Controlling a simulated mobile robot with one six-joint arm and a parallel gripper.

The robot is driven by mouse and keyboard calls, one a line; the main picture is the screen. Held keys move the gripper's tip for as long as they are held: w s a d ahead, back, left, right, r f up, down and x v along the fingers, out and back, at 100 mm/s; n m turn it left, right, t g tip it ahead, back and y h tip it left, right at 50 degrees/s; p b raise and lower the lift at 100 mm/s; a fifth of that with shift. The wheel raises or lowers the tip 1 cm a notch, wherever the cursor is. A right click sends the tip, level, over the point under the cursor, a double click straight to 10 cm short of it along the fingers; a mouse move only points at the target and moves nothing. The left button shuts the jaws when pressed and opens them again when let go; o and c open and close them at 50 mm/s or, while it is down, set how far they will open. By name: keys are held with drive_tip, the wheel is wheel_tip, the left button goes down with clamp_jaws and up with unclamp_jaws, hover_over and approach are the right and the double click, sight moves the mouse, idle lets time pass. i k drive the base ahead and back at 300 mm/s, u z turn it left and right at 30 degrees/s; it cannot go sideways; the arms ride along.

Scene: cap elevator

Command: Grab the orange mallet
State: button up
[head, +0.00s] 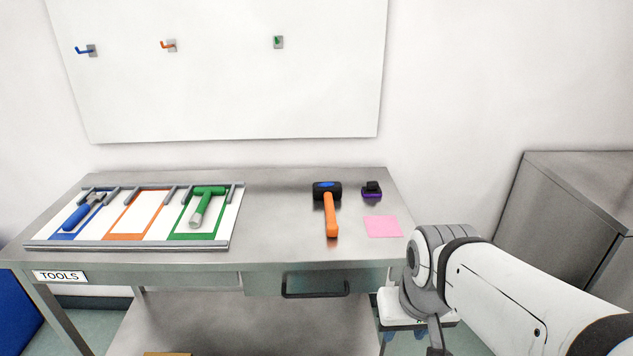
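The orange mallet (331,214) lies on the steel workbench, right of the tool tray. Its black head with a blue mark points toward the wall, and its orange handle points toward the bench's front edge. My arm comes in from the lower right, in front of the bench and apart from the mallet. My gripper's fingertips are not clearly visible; the arm's end hangs low near the bench's front right corner.
A tool tray (135,244) with blue, orange and green outlined slots stands on the left; the orange slot is empty. A blue-handled tool (78,215) and a green hammer (204,205) lie there. A purple-black object (372,190) and pink note (383,226) are right of the mallet.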

sight(327, 191)
drive_tip(key=z, duration=0.05)
drive_tip(key=i, duration=1)
drive_tip(key=u, duration=0.05)
